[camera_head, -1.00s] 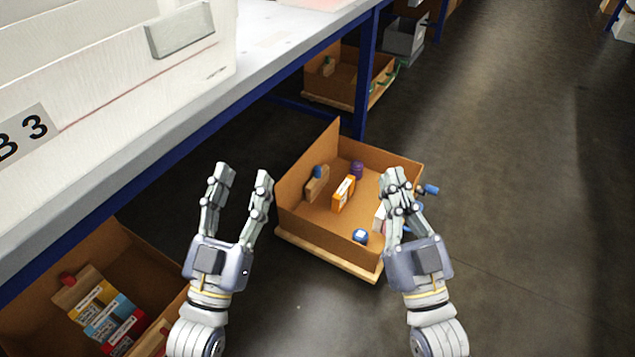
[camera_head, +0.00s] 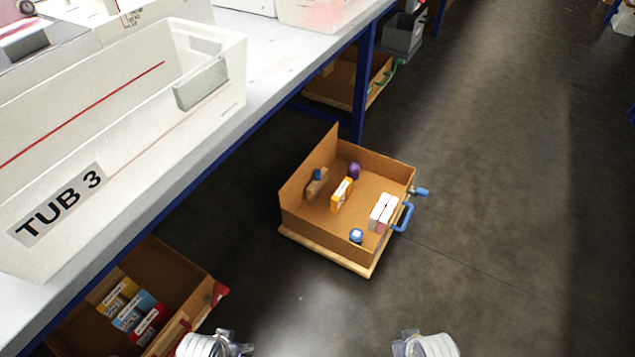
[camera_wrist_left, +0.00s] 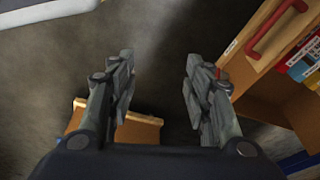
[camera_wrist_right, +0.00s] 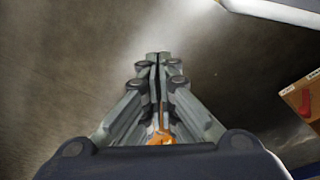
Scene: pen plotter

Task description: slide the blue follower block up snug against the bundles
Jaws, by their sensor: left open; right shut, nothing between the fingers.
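A wooden follower block with a blue knob (camera_head: 316,185) stands upright toward the back left of the open cardboard drawer with the blue handle (camera_head: 404,215). An orange box (camera_head: 342,193) stands to its right, with a gap between them. White boxes (camera_head: 381,212) stand together near the drawer's handle end, apart from the orange one. In the left wrist view my left gripper (camera_wrist_left: 160,68) is open and empty over the floor. In the right wrist view my right gripper (camera_wrist_right: 158,58) is shut on nothing. Both grippers are away from the block; their fingers are out of the head view.
A purple item (camera_head: 354,171) and a blue round item (camera_head: 356,236) also sit in that drawer. A second drawer (camera_head: 205,292) with yellow, blue and red boxes stands at lower left. The shelf with TUB 3 (camera_head: 60,205) overhangs the left side. The floor to the right is clear.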

